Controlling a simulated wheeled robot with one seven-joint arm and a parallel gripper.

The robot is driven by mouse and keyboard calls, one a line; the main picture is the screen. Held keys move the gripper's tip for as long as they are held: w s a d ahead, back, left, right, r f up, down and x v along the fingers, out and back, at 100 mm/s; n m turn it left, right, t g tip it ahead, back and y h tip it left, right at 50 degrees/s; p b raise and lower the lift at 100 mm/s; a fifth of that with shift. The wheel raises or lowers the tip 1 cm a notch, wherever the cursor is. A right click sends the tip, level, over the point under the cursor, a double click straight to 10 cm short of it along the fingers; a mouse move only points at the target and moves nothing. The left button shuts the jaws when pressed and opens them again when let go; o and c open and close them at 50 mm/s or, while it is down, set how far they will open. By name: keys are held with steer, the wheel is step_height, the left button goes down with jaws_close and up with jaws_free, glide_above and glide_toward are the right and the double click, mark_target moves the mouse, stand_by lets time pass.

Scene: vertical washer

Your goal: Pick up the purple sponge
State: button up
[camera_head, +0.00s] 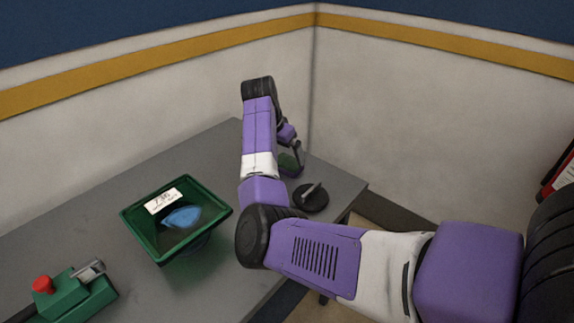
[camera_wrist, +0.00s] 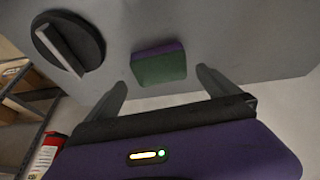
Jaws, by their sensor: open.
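The purple sponge (camera_wrist: 159,48) shows in the wrist view on the grey table, with a purple strip along its far edge and a larger green face. My gripper (camera_wrist: 160,82) is open, its two fingers spread to either side of the sponge's near end, and nothing is held. The sponge lies just beyond the fingertips, between their lines. In the head view the sponge (camera_head: 288,163) is at the far end of the table, partly hidden by my gripper (camera_head: 298,158) and arm.
A black round knob or disc with a raised handle (camera_head: 311,197) is close by, also in the wrist view (camera_wrist: 68,42). A green funnel-like bin (camera_head: 140,212) holds something blue. A green device with a red button (camera_head: 75,295) is at left. Walls stand behind the table (camera_head: 215,150).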

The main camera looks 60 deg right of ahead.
mark_target(288, 161)
steer(key=shift+p+x, duration=0.4)
steer(key=shift+x, duration=1.85)
steer(key=shift+r, duration=0.1)
steer(key=c, duration=1.1)
steer(key=shift+c, duration=0.2)
steer(key=shift+r, duration=0.1)
step_height(288, 161, up, 20)
steer(key=b, duration=0.2)
steer(key=o, duration=0.6)
steer(key=c, duration=0.5)
